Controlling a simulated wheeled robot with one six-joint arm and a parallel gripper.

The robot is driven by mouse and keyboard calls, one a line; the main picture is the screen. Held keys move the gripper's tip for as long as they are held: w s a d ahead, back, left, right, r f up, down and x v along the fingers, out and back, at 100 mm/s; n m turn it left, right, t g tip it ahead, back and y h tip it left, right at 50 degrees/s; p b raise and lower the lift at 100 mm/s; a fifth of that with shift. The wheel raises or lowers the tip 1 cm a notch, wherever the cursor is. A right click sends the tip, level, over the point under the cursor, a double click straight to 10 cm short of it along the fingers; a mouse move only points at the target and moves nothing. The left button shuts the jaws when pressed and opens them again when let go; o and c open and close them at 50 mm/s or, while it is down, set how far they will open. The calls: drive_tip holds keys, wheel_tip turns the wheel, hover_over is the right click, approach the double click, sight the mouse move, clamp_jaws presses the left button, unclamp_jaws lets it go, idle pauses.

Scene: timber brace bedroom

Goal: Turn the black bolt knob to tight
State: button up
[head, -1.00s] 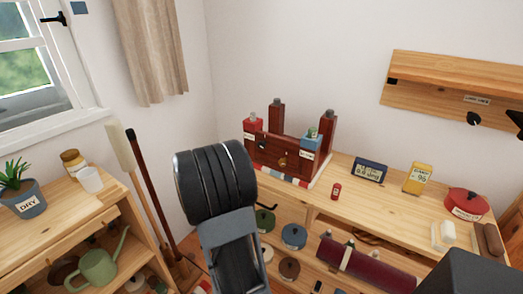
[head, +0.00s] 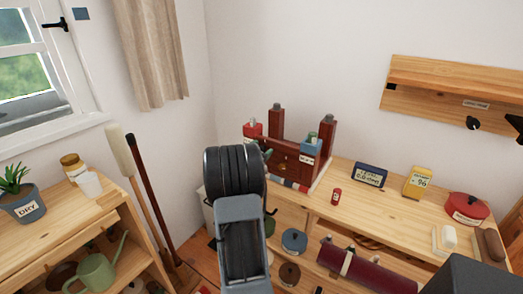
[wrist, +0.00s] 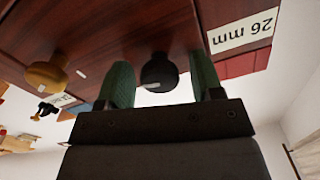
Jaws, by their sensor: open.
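The black bolt knob (wrist: 158,72) sticks out of the dark red timber face (wrist: 110,35) in the wrist view. My gripper (wrist: 162,82) is open, with one green finger on each side of the knob. Gaps show between the knob and both fingers, and I cannot tell any contact. A brass-coloured knob (wrist: 47,72) is on the same face, left of the fingers. In the head view the timber brace (head: 305,172) stands on the wooden bench, and my arm hides part of its left side.
A white label reading "26 mm" (wrist: 242,32) is upside down in the wrist view. In the head view, a small red bottle (head: 336,196), a dark blue display (head: 369,174), a yellow box (head: 418,182) and a red lidded pot (head: 467,207) stand on the bench (head: 385,215).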

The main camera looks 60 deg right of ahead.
drive_tip(key=c, duration=0.9)
drive_tip(key=shift+f+m+b, duration=0.1)
drive_tip(key=shift+m+b, duration=0.2)
drive_tip(key=shift+b, duration=0.2)
drive_tip(key=m+b, duration=0.3)
drive_tip(key=shift+f+b, duration=0.2)
drive_tip(key=shift+b, duration=0.2)
drive_tip(key=m+b, duration=0.3)
drive_tip(key=b, duration=0.1)
drive_tip(key=shift+m, duration=0.3)
drive_tip(key=m+b, duration=0.4)
drive_tip(key=shift+s, duration=0.1)
drive_tip(key=shift+r+m+b, duration=0.1)
drive_tip(key=shift+m+b, duration=1.25)
drive_tip(key=shift+m, duration=0.45)
